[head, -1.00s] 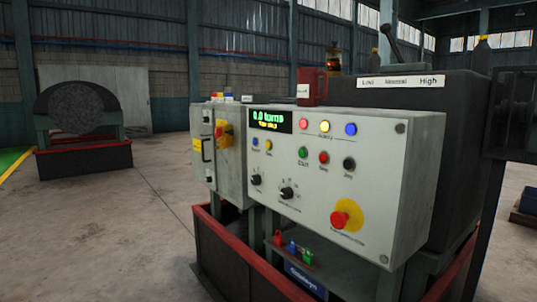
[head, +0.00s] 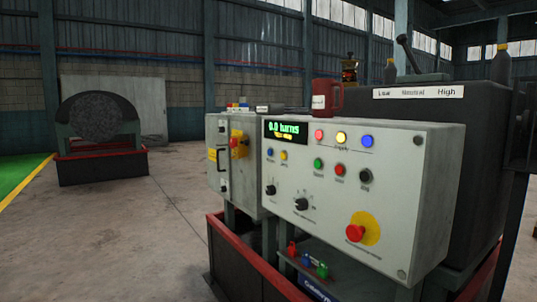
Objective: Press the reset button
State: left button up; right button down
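The control panel (head: 400,190) is a light grey box in the middle right of the head view. Its green display (head: 286,131) reads about 0.0 with a yellow line below. A blue button (head: 270,152) and a yellow button (head: 283,155) sit under the display; their small labels are too blurred to read, so I cannot tell which button is reset. A green button (head: 318,163), a red button (head: 339,170) and a black button (head: 365,176) form a row. A red mushroom button (head: 355,232) sits on a yellow disc. Neither gripper is in view.
A side cabinet (head: 234,160) with a red-and-yellow switch adjoins the panel. A red mug (head: 326,97) stands on top. A red-edged base (head: 250,262) surrounds the panel's foot. Small coloured padlocks (head: 307,261) sit below. Open concrete floor (head: 130,230) lies to the left.

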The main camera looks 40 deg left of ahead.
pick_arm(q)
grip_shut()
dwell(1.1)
